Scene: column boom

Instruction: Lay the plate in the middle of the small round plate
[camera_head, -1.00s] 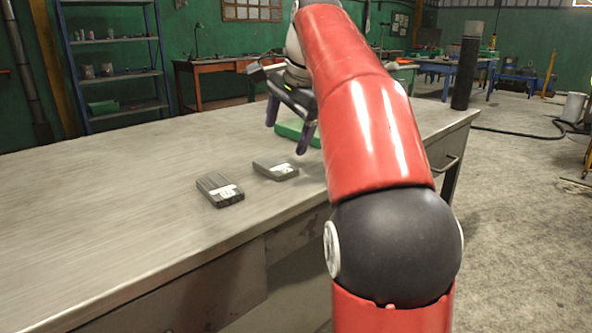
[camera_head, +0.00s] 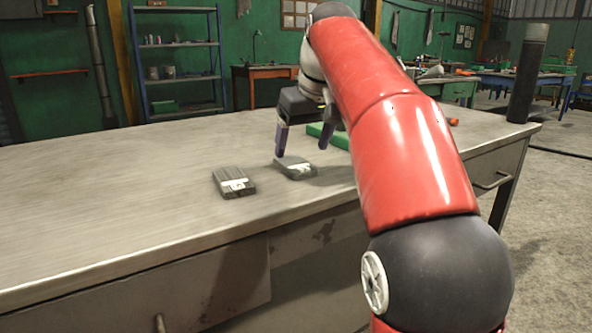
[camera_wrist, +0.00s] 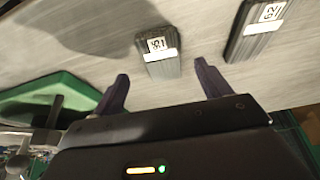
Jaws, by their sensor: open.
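Two dark grey ribbed blocks with white labels lie flat on the metal table, the left block (camera_head: 234,182) and the right block (camera_head: 295,167). My gripper (camera_head: 303,146) is open and empty, just above and behind the right block. In the wrist view the right block (camera_wrist: 160,62) shows beyond and between the spread fingertips (camera_wrist: 161,76), and the left block (camera_wrist: 258,32) lies off to the right. A flat green object (camera_head: 341,140) lies behind my gripper, partly hidden by my arm; it also shows in the wrist view (camera_wrist: 72,84). I cannot make out a round plate.
The metal table (camera_head: 110,210) is clear to the left of the blocks. A blue-framed shelf (camera_head: 180,75) and an orange desk (camera_head: 262,75) stand behind it.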

